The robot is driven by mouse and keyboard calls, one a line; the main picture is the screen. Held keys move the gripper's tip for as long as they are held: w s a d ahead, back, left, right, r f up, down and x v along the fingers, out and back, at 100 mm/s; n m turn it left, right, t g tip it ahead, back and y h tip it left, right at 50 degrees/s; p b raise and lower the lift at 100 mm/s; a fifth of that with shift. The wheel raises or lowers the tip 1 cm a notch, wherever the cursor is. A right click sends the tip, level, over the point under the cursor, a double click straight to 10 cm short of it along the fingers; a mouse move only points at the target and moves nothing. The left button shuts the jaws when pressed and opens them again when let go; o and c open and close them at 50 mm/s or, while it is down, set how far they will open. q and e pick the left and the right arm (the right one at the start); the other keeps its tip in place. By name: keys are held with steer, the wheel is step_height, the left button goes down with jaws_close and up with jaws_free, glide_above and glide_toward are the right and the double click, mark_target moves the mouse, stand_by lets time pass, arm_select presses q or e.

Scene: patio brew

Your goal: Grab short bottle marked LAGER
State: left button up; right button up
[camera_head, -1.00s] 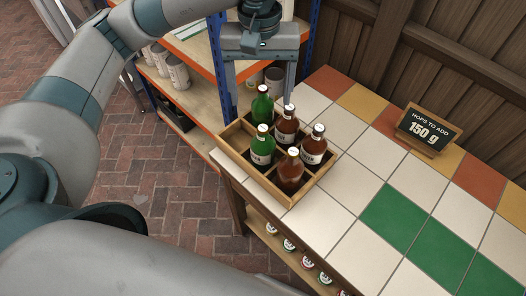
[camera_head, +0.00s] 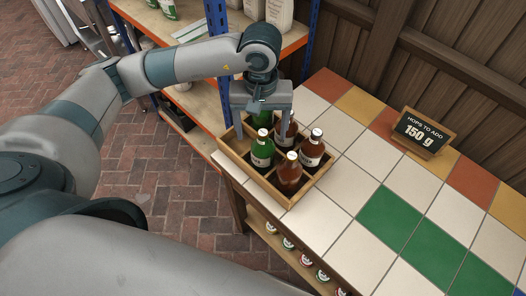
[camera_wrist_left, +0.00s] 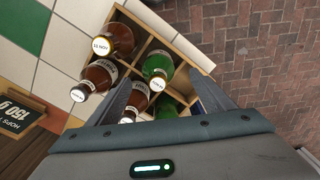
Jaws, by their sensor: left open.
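A wooden crate (camera_head: 296,203) holds green and brown bottles with pale labels and caps. Which one is marked LAGER I cannot read. My left gripper (camera_head: 259,116) is open above the crate's back corner, its fingers pointing down on either side of the back bottles. The back green bottle (camera_head: 263,118) is partly hidden under it. A front green bottle (camera_head: 262,152) and brown bottles (camera_head: 311,153) (camera_head: 289,174) stand clear of the fingers. In the left wrist view, a green bottle (camera_wrist_left: 166,106) and a brown bottle (camera_wrist_left: 138,94) show between the open fingers. My right gripper is not in view.
The crate stands at the corner of a tiled counter (camera_head: 340,205). A sign reading 150 g (camera_head: 423,130) stands toward the wooden fence. A shelf rack (camera_head: 200,103) with containers is behind the crate. Counter tiles to the right are clear.

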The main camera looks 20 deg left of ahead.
mark_target(263, 143)
arm_select(q)
steer(key=shift+f, duration=0.75)
steer(key=shift+w+f+p, duration=0.1)
steer(key=shift+f+p, duration=0.45)
steer(key=shift+p, duration=0.25)
step_height(263, 143, down, 3)
steer(key=shift+w+d+p, duration=0.1)
steer(key=shift+w+p, duration=0.05)
steer(key=shift+p, duration=0.6)
steer(key=shift+f, duration=0.55)
steer(key=shift+r, duration=0.1)
jaws_close()
